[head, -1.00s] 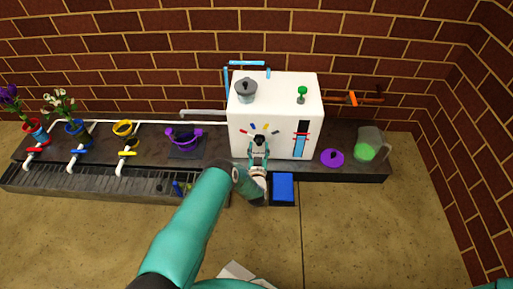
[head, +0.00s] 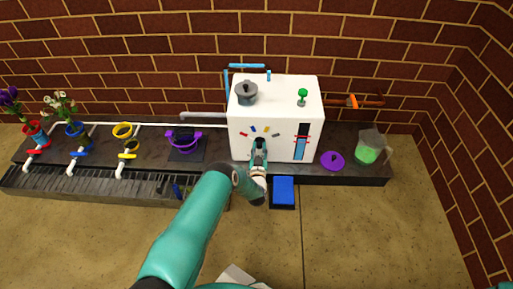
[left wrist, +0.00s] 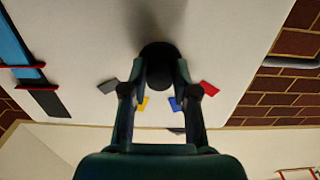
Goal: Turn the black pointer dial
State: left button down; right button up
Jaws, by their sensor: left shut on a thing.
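The black dial (left wrist: 158,68) is on the front face of the white box (head: 242,120). In the left wrist view it sits between the fingertips. Small coloured marks lie around it: grey (left wrist: 107,86), yellow (left wrist: 143,104), blue (left wrist: 175,104) and red (left wrist: 210,88). My left gripper (head: 260,143) is at the box front and shut on the dial; its fingers (left wrist: 158,88) lie on either side of it. The gripper hides the dial in the head view, and I cannot tell which mark the pointer faces. My right gripper is out of view.
A level gauge (head: 301,140) with red clips is to the right on the box front. A blue block (head: 283,189) lies below the box. A purple lid (head: 332,161) and a jug (head: 369,146) stand right; a purple-handled pot (head: 184,141) stands left.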

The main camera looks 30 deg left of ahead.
pick_arm(q)
jog(key=shift+s+a+f+m, duration=0.15)
jog(key=shift+s+m, duration=0.1)
jog(key=shift+m, duration=0.15)
jog(key=m+b, duration=0.2)
jog(key=m, duration=0.9)
jog(key=m+b, duration=0.2)
jog(key=m, duration=0.9)
jog(key=shift+d+m, duration=0.2)
jog(key=shift+m, duration=0.2)
jog(key=shift+f, duration=0.1)
dwell(0.5)
jog(key=c, duration=0.9)
grip_release()
jog(key=shift+w, duration=0.1)
jog(key=shift+r, duration=0.2)
